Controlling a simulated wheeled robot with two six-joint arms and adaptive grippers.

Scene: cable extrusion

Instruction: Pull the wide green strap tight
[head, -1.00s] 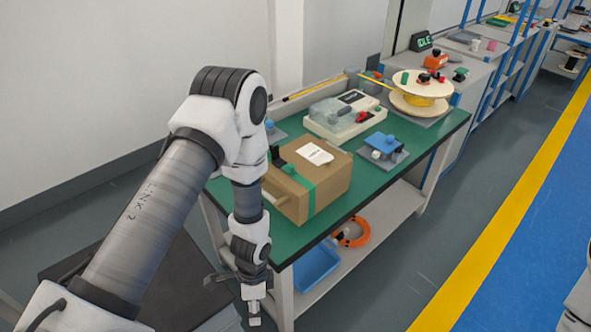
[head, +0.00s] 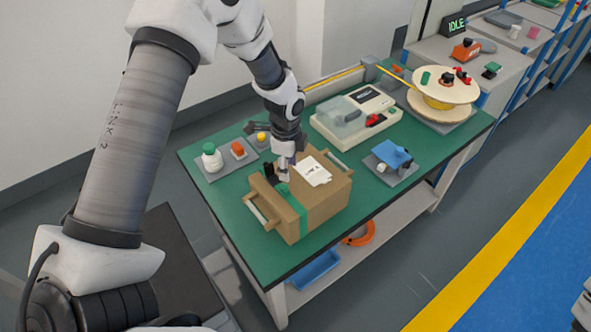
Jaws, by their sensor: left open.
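The wide green strap (head: 299,217) runs across the top and down the front of a brown cardboard box (head: 326,208) on the green table. Part of it on top is hidden behind my gripper. A dark piece (head: 270,174) stands on the box top beside the strap. My left gripper (head: 284,182) points down over the top of the box, at the strap. It is open. I cannot tell whether its fingertips touch the strap. My right gripper is not in view.
White papers (head: 313,171) lie on the box top. A tray (head: 226,155) with small coloured-top items is behind left. A sealing machine (head: 356,117), a blue fixture (head: 391,155) and a cable spool (head: 441,92) stand to the right.

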